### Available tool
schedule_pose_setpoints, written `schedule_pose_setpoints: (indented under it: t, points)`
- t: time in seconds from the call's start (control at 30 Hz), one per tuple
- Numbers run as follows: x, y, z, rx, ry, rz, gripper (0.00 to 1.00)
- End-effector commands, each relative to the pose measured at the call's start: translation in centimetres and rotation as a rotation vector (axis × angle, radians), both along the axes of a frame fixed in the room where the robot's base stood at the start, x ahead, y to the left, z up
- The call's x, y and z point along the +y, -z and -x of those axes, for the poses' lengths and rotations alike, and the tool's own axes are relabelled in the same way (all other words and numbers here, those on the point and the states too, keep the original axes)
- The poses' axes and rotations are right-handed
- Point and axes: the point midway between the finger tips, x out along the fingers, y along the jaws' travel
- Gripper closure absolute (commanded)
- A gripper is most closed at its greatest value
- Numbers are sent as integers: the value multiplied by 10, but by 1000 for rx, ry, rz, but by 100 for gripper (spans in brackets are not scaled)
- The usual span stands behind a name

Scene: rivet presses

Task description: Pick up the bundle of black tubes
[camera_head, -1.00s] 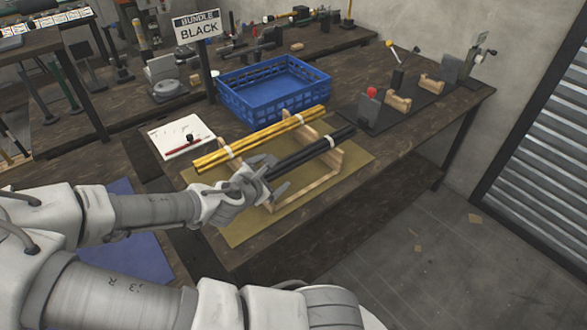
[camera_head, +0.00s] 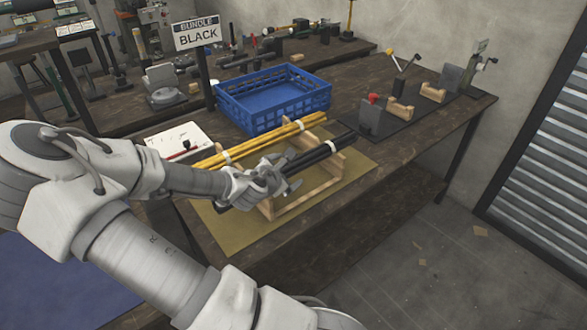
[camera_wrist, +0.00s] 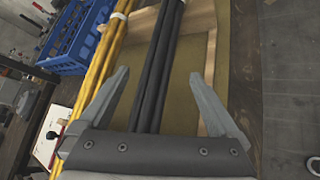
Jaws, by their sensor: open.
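The fingers look apart from the tubes on both sides. A bundle of yellow tubes (camera_head: 265,138) lies parallel on the same rack, to the left of the black one.
A blue crate (camera_head: 274,100) stands behind the rack. A white pad (camera_head: 178,143) lies left of the yellow tubes. Clamp fixtures (camera_head: 400,108) stand at the back right. An olive mat (camera_head: 235,232) lies under the rack.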

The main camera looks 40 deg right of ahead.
Motion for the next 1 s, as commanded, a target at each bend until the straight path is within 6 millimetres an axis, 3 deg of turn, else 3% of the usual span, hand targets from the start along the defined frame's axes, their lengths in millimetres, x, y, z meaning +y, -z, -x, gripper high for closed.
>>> schedule_pose_setpoints:
  t: [0.5, 0.8, 1.0]
  points:
    - [-38, 26, -20, -1, 1, 0, 2]
    - [-40, 27, -21, -1, -1, 0, 2]
    - [-40, 27, -21, -1, -1, 0, 38]
